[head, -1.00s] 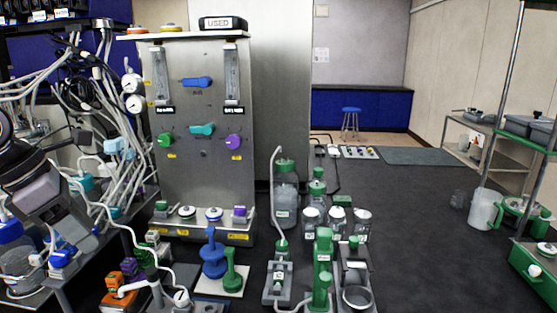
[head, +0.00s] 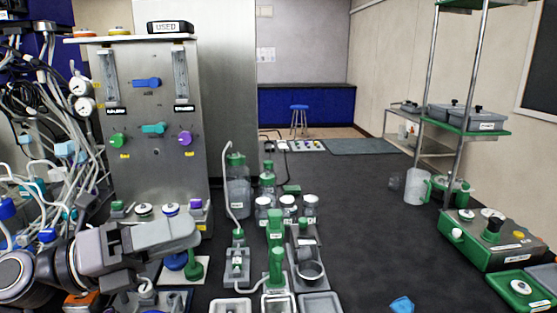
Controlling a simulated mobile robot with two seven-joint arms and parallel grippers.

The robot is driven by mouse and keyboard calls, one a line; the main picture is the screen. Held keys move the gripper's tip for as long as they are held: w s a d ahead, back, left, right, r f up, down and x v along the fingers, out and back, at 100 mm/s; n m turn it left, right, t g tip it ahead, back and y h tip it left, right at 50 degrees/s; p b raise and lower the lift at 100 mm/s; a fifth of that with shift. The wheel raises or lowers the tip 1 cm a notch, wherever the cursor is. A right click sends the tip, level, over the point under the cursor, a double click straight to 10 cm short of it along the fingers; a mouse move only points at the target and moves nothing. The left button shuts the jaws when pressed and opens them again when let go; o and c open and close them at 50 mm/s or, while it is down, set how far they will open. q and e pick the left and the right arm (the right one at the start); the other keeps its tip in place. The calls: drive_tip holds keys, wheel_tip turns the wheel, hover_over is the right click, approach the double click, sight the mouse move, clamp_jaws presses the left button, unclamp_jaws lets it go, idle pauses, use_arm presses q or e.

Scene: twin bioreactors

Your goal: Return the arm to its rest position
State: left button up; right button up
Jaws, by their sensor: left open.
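My left arm comes in from the lower left of the head view. It ends in my grey left gripper (head: 190,235), which points right in front of the lower part of the metal control panel. The gripper is open, and I see nothing held in it. It hides part of the blue stand (head: 193,266) and the bench around it. My right arm and gripper are out of view.
The metal control panel (head: 150,107) stands behind the gripper, with tangled tubes (head: 85,150) at left. Bottles (head: 238,190) and green-topped fixtures (head: 276,265) stand right of the gripper. A shelf rack (head: 470,127) is at far right.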

use_arm(q)
drive_tip(key=w+a+f+n+t+y, duration=0.1)
drive_tip(key=a+f+n+t+y, duration=0.6)
drive_tip(key=n, duration=0.9)
drive_tip(key=a+f+n+t+y, duration=0.3)
drive_tip(key=f+n+y, duration=0.5)
drive_tip(key=n+y, duration=0.5)
drive_tip(key=s+d+f+n+g+h, duration=0.1)
drive_tip(key=s+f+n+g+h, duration=0.1)
drive_tip(key=s+f+n+g, duration=1.1)
drive_tip(key=s+d+f+m+t+h+b, duration=0.1)
drive_tip(key=f+m+t+b, duration=0.1)
drive_tip(key=f, duration=0.7)
drive_tip(key=s+d+f+m+t+h+b, duration=0.1)
drive_tip(key=f+t, duration=0.3)
drive_tip(key=f, duration=0.6)
drive_tip(key=shift+d+m+b, duration=0.5)
drive_tip(key=shift+m+b, duration=0.05)
drive_tip(key=shift+m, duration=0.25)
